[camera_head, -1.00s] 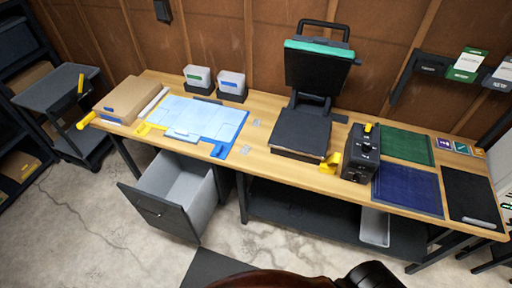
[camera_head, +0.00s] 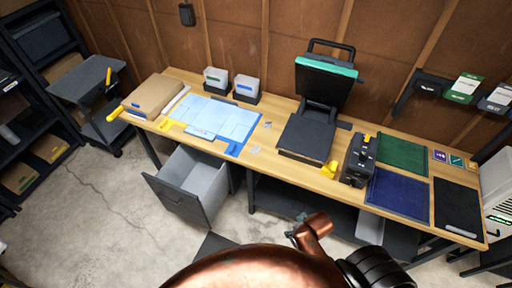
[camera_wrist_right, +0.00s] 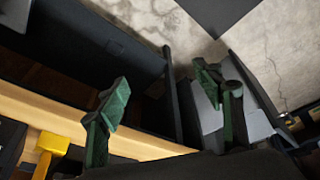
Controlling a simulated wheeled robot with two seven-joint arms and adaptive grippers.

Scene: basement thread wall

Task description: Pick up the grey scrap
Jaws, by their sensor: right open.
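Two small light-grey pieces lie on the wooden workbench (camera_head: 290,172) in the head view, right of the pale blue sheet. One grey scrap (camera_head: 255,150) is near the bench's front, and another small grey piece (camera_head: 267,124) is farther back. I cannot tell which is the task's scrap. My right gripper (camera_wrist_right: 165,105) shows in the right wrist view with its two green fingers wide apart and nothing between them. It is by the bench's front edge, and no grey scrap is clear in that view. My left gripper is not in view.
An open drawer (camera_head: 186,187) juts out below the bench at left. A black press (camera_head: 306,136) stands right of the scraps, with a yellow-topped dark box (camera_head: 359,160) beyond. A cardboard box (camera_head: 152,95) sits at the left end. The bench around the scraps is mostly clear.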

